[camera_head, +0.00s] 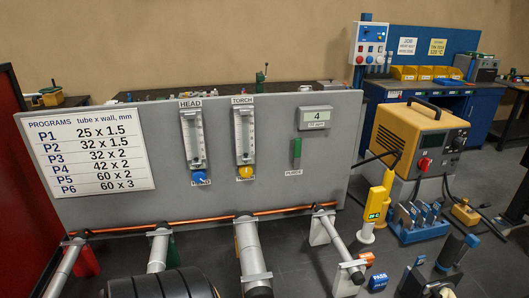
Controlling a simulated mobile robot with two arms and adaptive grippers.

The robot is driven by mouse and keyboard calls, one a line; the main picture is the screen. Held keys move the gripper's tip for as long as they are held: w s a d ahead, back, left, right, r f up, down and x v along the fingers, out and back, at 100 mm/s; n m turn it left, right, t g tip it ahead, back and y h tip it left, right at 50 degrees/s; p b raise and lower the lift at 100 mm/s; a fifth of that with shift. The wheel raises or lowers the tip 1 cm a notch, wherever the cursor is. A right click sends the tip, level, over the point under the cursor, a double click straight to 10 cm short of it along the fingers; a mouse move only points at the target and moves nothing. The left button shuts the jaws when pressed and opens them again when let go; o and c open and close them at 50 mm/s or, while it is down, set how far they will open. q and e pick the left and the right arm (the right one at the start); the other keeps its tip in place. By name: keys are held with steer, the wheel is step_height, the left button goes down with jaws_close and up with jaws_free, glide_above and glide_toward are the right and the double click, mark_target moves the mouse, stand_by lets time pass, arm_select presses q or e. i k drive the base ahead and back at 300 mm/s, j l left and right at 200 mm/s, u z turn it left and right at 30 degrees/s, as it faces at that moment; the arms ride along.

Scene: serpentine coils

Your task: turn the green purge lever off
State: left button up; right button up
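The green purge lever (297,153) is on the grey panel (343,160), right of the two gauges. It points straight up and down, with a small PURGE label (294,172) below it. A small display (317,117) reading 4 is above the lever. Nothing covers the lever. Neither of my grippers is in view.
Two gauges, HEAD (193,140) with a blue knob and TORCH (243,137) with a yellow knob, are left of the lever. A copper tube (200,217) runs along the panel's bottom above several grey cylinders. A yellow power unit (415,135) stands at right.

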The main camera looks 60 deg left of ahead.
mark_target(298, 141)
steer(key=u, duration=1.7)
steer(key=k+l+z, duration=0.2)
steer(key=z, duration=0.3)
steer(key=k+l+z, duration=0.15)
steer(key=l+z, duration=0.3)
